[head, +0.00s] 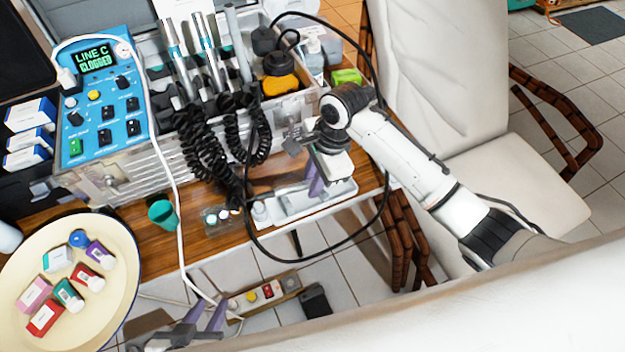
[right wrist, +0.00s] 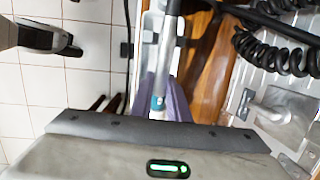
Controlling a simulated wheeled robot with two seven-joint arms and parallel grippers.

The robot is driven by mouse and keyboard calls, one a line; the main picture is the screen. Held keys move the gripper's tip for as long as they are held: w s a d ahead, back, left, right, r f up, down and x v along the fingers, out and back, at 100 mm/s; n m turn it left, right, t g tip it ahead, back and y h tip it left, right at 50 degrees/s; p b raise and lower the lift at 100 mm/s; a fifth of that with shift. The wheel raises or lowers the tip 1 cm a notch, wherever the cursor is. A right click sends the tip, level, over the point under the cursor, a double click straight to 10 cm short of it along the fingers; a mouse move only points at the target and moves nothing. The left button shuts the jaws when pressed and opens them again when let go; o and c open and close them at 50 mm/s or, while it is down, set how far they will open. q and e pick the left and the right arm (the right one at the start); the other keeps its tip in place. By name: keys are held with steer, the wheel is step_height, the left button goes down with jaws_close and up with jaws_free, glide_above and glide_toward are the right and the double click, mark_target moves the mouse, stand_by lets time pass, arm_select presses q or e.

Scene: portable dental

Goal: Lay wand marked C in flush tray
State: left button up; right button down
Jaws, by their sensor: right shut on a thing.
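My right gripper (head: 316,183) is over the white flush tray (head: 335,196) at the table's front edge. In the right wrist view, its purple fingers (right wrist: 162,100) are shut on a grey wand (right wrist: 170,45) with a teal ring. No letter shows on that wand, and in the head view it is mostly hidden by the gripper. I cannot tell whether it touches the tray. Other silver wands (head: 180,68) stand upright in the dental unit, with black coiled hoses below. My left gripper (head: 205,318) is open and empty at the bottom, its purple fingers apart.
The blue control box (head: 100,105) reads "LINE C CLOGGED". A teal cup (head: 162,214) and small bottles stand by the tray. A round cream dish (head: 105,240) holds several small boxes. A black hose loops around the tray. A white chair (head: 440,90) stands behind my right arm.

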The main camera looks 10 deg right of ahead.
steer(key=shift+f, duration=0.3)
steer(key=shift+f, duration=0.55)
steer(key=shift+f, duration=0.1)
stand_by(0.4)
steer(key=c, duration=1.6)
jaws_free()
